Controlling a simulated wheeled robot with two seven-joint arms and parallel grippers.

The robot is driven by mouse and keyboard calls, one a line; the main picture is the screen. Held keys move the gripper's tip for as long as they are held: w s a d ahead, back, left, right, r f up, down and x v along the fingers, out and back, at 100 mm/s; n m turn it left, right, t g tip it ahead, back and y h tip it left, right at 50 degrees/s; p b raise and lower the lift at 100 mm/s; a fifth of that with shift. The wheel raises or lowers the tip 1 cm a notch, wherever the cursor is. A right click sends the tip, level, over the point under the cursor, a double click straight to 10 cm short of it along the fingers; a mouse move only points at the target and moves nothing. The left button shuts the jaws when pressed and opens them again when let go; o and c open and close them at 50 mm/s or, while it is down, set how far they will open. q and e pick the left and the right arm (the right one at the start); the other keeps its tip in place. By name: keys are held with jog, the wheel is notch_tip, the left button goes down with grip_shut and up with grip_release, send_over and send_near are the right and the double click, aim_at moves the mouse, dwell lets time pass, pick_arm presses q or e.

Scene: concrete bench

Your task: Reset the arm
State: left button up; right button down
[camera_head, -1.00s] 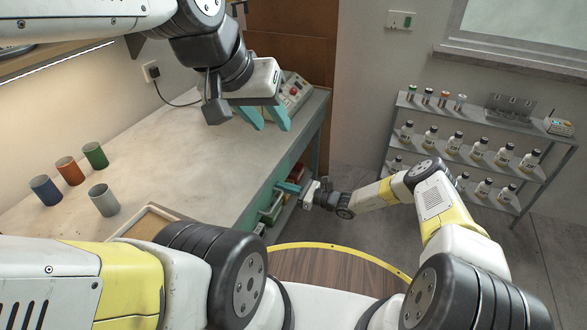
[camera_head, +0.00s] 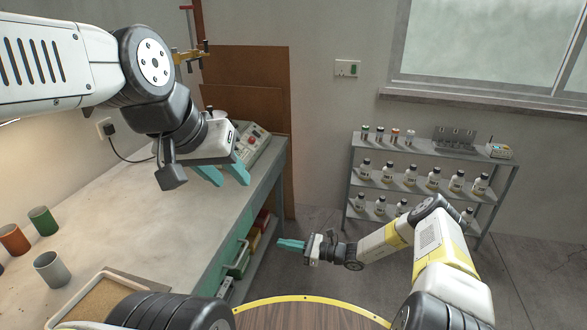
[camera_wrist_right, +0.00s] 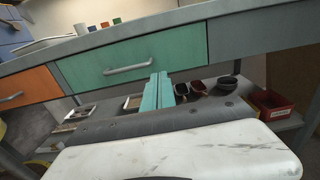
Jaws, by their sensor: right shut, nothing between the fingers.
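My left gripper (camera_head: 222,174) hangs over the far part of the bench in the head view, with its two teal fingers apart and nothing between them. My right gripper (camera_head: 291,244) is low beside the bench's front, with its teal fingers together and empty. In the right wrist view the closed fingers (camera_wrist_right: 158,91) point toward the bench front, below a green drawer's handle (camera_wrist_right: 128,68). From this view I cannot tell whether they touch anything.
An orange cup (camera_head: 14,239), a green cup (camera_head: 43,221) and a grey cup (camera_head: 52,269) stand on the bench (camera_head: 130,215). A control box (camera_head: 250,145) is at its far end. A bottle shelf (camera_head: 415,193) stands by the back wall. Red bins (camera_wrist_right: 272,103) sit under the drawers.

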jog(key=s+d+r+n+g+h, duration=0.25)
jog(key=r+n, duration=0.25)
jog(key=r, duration=0.5)
jog(key=s+d+r+n+g+h, duration=0.15)
jog(key=d+r+n+h, duration=0.3)
jog(key=r, duration=0.55)
jog(key=s+d+r+n+g+h, duration=0.1)
jog(key=s+d+r+n+h, duration=0.3)
jog(key=r, duration=0.6)
jog(key=s+d+r+n+t+h, duration=0.2)
jog(key=s+d+r+n+t, duration=0.1)
jog(key=s+r, duration=0.5)
jog(key=s+d+r+n+t+h, duration=0.2)
jog(key=s+d+r+n+t, duration=0.2)
jog(key=s+d+r, duration=0.3)
jog(key=s+r, duration=0.2)
jog(key=s, duration=0.3)
jog(key=shift+s+d+t, duration=0.15)
jog(key=shift+d+t, duration=0.15)
jog(key=shift+t, duration=0.1)
